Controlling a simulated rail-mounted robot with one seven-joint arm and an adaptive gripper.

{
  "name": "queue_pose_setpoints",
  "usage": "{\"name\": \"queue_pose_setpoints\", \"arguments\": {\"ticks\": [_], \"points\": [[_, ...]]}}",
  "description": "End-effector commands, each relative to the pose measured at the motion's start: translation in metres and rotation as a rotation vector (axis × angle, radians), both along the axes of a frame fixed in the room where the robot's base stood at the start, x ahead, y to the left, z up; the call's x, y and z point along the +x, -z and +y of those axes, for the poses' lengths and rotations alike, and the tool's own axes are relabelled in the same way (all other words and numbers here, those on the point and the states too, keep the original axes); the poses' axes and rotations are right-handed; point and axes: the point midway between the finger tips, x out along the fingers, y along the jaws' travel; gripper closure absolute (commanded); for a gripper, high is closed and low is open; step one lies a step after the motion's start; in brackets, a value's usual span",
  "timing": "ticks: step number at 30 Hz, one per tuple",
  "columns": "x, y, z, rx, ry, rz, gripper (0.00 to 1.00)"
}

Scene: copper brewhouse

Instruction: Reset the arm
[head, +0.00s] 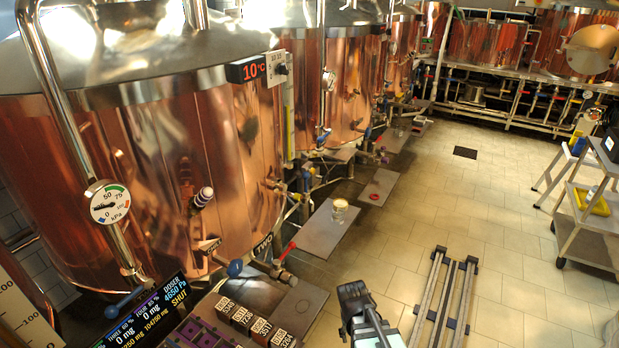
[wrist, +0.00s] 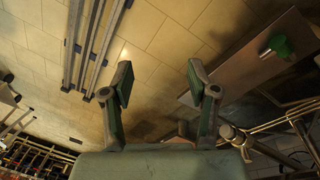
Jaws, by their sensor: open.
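My gripper (head: 360,302) shows at the bottom middle of the head view, above the tiled floor just right of the front bench. In the wrist view my gripper (wrist: 159,80) has its two fingers wide apart, with nothing between them but floor tiles behind. The arm behind it is mostly out of the head view.
Copper tanks (head: 150,170) line the left, with a pressure gauge (head: 108,202) and valves. Grey plates (head: 328,232) bear a glass jar (head: 340,210) and a red ring (head: 376,197). Floor rails (head: 445,295) lie right of my gripper. A trolley (head: 588,215) stands right; mid-floor is clear.

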Motion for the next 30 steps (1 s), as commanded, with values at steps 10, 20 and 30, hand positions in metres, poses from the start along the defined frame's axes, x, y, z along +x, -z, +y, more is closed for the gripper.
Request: {"name": "queue_pose_setpoints", "arguments": {"ticks": [10,20,30], "points": [[-0.024,0.015,-0.036,0.145,0.090,0.071,0.41],[-0.091,0.117,-0.032,0.132,0.098,0.274,0.41],[-0.219,0.258,-0.030,0.116,0.124,0.631,0.41]]}}
